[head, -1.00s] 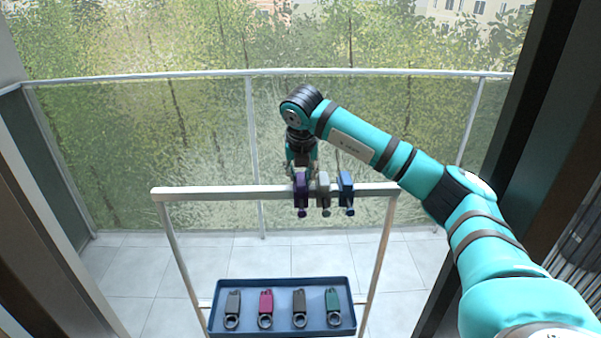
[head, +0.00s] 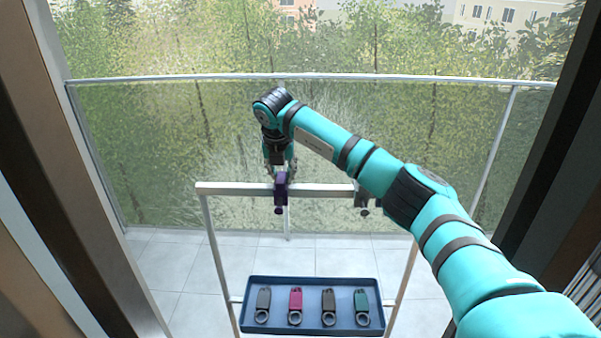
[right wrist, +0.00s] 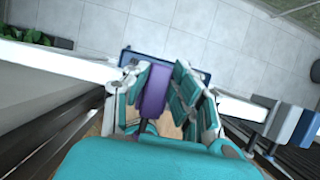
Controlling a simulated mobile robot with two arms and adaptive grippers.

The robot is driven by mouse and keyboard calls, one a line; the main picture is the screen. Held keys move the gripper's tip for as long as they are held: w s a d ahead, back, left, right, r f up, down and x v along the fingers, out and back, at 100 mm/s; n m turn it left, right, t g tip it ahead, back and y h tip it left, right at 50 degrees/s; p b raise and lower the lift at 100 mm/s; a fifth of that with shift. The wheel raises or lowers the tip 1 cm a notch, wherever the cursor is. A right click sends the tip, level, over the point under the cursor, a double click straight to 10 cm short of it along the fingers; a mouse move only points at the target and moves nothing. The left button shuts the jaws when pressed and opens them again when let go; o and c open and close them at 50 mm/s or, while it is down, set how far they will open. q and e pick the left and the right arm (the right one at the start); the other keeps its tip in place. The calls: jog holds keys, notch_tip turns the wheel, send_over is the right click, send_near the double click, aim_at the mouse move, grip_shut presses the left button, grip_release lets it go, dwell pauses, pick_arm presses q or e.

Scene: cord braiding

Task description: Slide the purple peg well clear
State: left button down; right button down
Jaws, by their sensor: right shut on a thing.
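The purple peg (head: 281,192) hangs on the top bar of the white rack (head: 320,190), left of the bar's middle. My right gripper (head: 280,174) is shut on it from above and behind. In the right wrist view the purple peg (right wrist: 154,90) sits between the teal fingers (right wrist: 160,92). A grey peg (right wrist: 285,121) and a blue peg (right wrist: 306,129) are on the bar at the right in that view, clearly apart from the purple one. In the head view my arm partly hides the grey peg (head: 362,200) and covers the blue one. My left gripper is not in view.
A blue tray (head: 252,325) with several clips, grey, crimson, dark and green, sits low in the rack. The bar left of the purple peg is bare. A glass railing (head: 130,150) stands behind, with door frames at both sides.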

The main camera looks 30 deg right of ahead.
jog(key=shift+w+a, duration=0.3)
jog(key=shift+a, duration=0.2)
jog(key=shift+w+a, duration=0.25)
jog(key=shift+a, duration=0.2)
jog(key=shift+w+a, duration=0.15)
jog(key=shift+a, duration=0.05)
jog(key=shift+d, duration=0.1)
jog(key=c, duration=1.4)
grip_release()
jog(key=shift+r, duration=0.1)
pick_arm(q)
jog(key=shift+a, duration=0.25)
pick_arm(e)
jog(key=v, duration=1.2)
